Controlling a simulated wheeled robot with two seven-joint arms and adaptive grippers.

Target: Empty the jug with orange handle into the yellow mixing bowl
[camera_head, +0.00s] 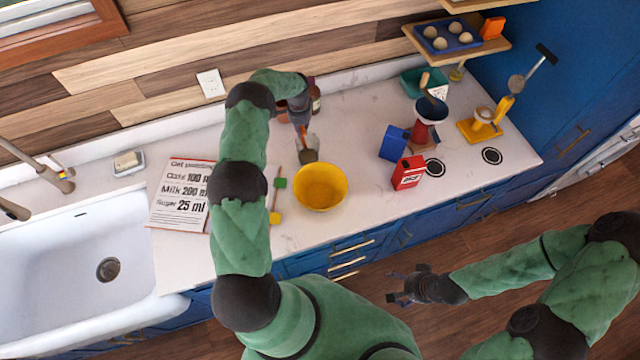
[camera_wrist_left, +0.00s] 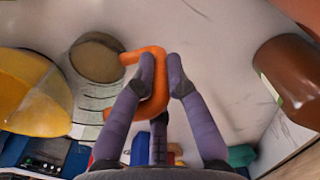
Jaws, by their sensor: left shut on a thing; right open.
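The jug (camera_head: 308,153) has clear walls with measuring lines, a brownish round area and an orange handle; it stands just behind the yellow mixing bowl (camera_head: 321,187). My left gripper (camera_head: 302,122) is shut on the orange handle, which shows between the fingertips in the left wrist view (camera_wrist_left: 163,78). There the jug (camera_wrist_left: 97,60) is left of the fingers, and the bowl (camera_wrist_left: 35,90) is farther left. Whether the jug touches the counter is unclear. The bowl's visible inside looks plain yellow. My right gripper (camera_head: 402,288) is open and empty, in front of the counter.
A recipe sheet (camera_head: 180,195) lies left of the bowl, beside a stick with green and yellow blocks (camera_head: 277,195). Brown jars (camera_head: 315,98) stand behind my left gripper. A red box (camera_head: 408,172) and blue box (camera_head: 393,143) stand to the right. The sink (camera_head: 70,260) is far left.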

